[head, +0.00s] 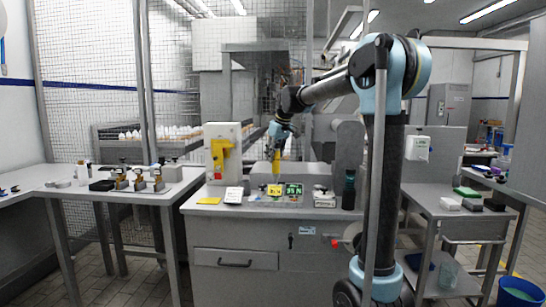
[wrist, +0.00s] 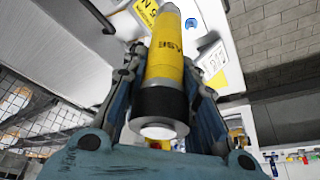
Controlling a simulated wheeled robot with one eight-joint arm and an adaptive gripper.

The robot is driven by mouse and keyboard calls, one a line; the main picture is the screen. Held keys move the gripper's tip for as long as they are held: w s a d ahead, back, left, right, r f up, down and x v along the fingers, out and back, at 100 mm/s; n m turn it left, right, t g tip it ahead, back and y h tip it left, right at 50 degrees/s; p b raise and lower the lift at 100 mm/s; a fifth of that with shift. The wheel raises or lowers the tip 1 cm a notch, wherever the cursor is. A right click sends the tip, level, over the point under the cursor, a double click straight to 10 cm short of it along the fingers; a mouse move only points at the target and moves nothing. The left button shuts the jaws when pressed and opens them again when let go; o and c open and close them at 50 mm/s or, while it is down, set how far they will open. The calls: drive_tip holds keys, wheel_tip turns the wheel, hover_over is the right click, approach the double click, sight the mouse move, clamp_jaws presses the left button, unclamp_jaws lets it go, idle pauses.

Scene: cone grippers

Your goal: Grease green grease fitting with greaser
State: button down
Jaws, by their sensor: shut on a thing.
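The greaser is a yellow cylinder (wrist: 166,62) with dark lettering, a black band and a pale round end in the wrist view. My gripper (wrist: 163,80) is shut on it, with one blue-grey finger on each side. In the head view my gripper (head: 279,136) is over the grey cabinet, with the yellow greaser (head: 277,161) pointing down below it. I cannot make out the green grease fitting, nor whether the greaser touches anything.
A grey box with a yellow holder (head: 219,158) stands left on the cabinet top (head: 230,209). A dark bottle (head: 349,190) stands at its right. The left table (head: 130,195) holds several small metal devices (head: 139,179). A wire mesh fence (head: 95,80) is behind.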

sight(274, 167)
drive_tip(key=shift+f, duration=2.45)
drive_tip(key=shift+s+f, duration=0.1)
drive_tip(key=shift+f, duration=0.75)
idle(2.4)
drive_tip(key=shift+r, duration=0.35)
idle(0.8)
